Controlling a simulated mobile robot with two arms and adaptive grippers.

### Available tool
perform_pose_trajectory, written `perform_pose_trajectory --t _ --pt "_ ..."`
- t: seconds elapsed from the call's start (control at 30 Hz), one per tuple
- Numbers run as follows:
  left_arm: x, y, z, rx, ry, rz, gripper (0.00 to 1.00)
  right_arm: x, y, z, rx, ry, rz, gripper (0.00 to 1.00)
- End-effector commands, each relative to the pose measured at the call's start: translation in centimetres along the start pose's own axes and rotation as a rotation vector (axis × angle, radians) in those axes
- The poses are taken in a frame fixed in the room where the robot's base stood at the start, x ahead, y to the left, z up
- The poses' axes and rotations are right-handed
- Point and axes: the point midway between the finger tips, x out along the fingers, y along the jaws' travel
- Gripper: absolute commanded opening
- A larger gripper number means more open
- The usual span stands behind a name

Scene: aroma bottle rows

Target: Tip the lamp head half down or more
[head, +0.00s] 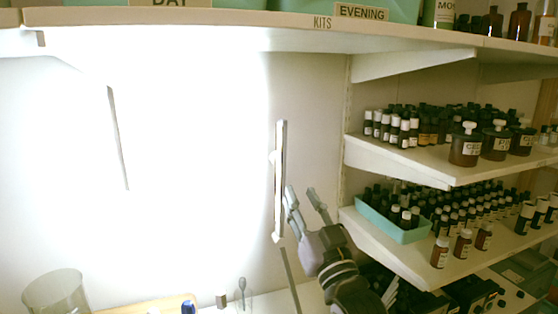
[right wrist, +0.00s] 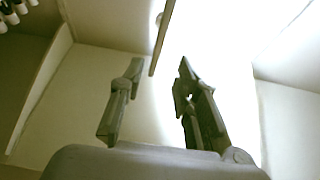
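The lamp head (head: 280,180) is a thin, pale bar seen almost edge-on, standing nearly upright in the head view. A thin stem (head: 290,280) runs down below it. Bright light floods the wall to its left. My right gripper (head: 303,190) is open, its fingers pointing up, just right of the bar's lower half. In the right wrist view the bar's narrow edge (right wrist: 162,38) shows beyond the gap between the open fingers (right wrist: 160,63). I cannot tell whether a finger touches it. My left gripper is out of view.
Shelves of dark bottles (head: 465,150) and a teal tray (head: 392,220) stand close on the right. An overhead shelf (head: 300,27) crosses the top. A glass beaker (head: 56,293) and a wooden tray (head: 150,304) sit at the lower left.

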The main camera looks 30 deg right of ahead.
Motion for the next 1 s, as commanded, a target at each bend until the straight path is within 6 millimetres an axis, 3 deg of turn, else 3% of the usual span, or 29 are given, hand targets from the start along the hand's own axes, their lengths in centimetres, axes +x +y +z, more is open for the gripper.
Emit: perform_pose_trajectory --t 0.03,0.1,0.43,0.6,0.8,1.0 --pt "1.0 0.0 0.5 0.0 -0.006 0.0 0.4 0.4 0.0 0.2 -0.001 0.005 0.0 0.3" --pt "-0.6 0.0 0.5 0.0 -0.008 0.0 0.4 2.5 0.0 -0.4 0.0 -0.001 0.0 0.3" --pt "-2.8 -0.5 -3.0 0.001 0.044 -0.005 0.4 9.7 0.0 -0.4 0.0 -0.002 0.001 0.3" --pt "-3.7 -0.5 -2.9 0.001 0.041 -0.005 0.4 12.7 0.0 -0.2 0.0 -0.003 0.001 0.3" --pt "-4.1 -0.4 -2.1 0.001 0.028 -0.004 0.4 14.6 0.0 0.0 0.0 -0.003 0.0 0.3" --pt "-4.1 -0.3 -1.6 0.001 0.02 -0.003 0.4 14.9 0.0 0.0 0.0 -0.002 0.0 0.3"
